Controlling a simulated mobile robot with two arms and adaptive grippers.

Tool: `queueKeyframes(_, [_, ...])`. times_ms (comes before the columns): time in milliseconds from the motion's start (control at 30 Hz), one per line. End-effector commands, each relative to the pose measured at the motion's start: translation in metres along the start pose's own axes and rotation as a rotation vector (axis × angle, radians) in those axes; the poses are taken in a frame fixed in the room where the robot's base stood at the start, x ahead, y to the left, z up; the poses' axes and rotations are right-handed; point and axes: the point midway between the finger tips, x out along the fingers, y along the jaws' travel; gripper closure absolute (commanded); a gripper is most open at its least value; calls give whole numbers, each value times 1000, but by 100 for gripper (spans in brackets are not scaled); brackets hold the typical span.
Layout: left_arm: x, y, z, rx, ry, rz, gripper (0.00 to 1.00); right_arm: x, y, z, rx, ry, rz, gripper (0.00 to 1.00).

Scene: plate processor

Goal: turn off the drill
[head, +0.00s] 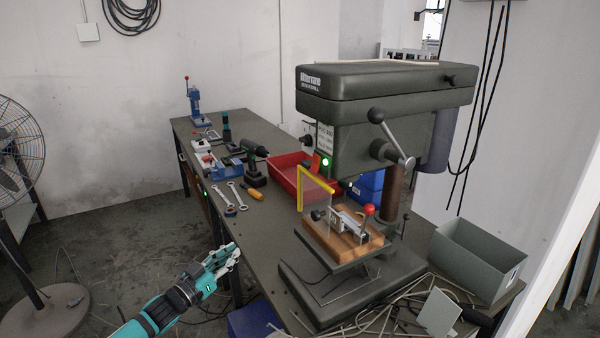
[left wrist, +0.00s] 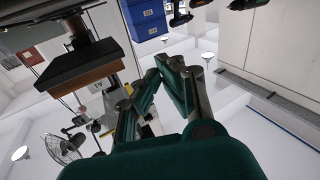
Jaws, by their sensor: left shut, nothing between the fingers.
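The drill press (head: 380,95) stands on the bench at the right, a dark grey-green machine with a long head. On its front a green light (head: 325,162) glows, with a red part (head: 316,162) beside it. A yellow-edged clear guard (head: 314,188) hangs below. A wooden block with a clamp (head: 345,240) sits on the drill's table. My left gripper (head: 234,252) is shut and empty, left of the bench's front edge and well apart from the drill's panel. My right gripper is not in view.
The bench (head: 258,222) carries wrenches (head: 236,195), a cordless drill (head: 254,165), a red bin (head: 283,180) and a grey box (head: 480,258). Thin rods lie at its front right. A fan (head: 15,140) stands at the left. The floor between is mostly clear.

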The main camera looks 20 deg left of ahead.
Motion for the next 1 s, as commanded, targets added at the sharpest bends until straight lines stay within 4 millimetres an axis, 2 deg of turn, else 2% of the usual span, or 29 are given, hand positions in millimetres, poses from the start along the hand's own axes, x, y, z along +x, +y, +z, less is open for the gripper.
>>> queueKeyframes(33, [9, 13, -42, 1, 72, 67, 100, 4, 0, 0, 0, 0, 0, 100])
queueKeyframes(100, [15, 33, -91, -11, 152, 155, 100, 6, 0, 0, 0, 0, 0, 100])
queueKeyframes(200, [16, 62, -147, -25, 237, 273, 100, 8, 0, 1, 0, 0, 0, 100])
queueKeyframes(333, [11, 91, -191, -38, 297, 384, 100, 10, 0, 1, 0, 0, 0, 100])
queueKeyframes(400, [8, 101, -204, -44, 314, 420, 100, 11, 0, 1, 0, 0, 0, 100])
queueKeyframes(500, [6, 107, -213, -48, 324, 444, 100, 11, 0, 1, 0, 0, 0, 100])
queueKeyframes(833, [7, 107, -214, -48, 326, 444, 100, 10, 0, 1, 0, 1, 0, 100])
queueKeyframes(1000, [15, 111, -219, -47, 329, 443, 100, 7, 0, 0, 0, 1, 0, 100])
